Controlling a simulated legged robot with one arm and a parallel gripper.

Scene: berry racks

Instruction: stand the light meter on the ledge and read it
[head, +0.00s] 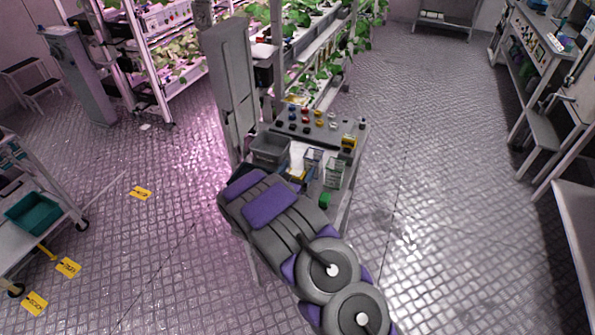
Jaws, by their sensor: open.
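My arm, grey with purple pads, reaches from the bottom edge up to the near side of a grey work cart (360,133). My gripper's fingers do not show; the arm may hide them. A small yellow and dark object (348,143) is at the right end of the cart's top. It may be the light meter, but it is too small to tell, and no readout is legible. I cannot tell whether this is the ledge.
A grey bin (269,148), wire-like baskets (335,172) and a green block (325,200) crowd the cart. A tall grey cabinet (231,75) stands at its left. Plant racks (165,20) are behind. Open floor (440,190) lies right.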

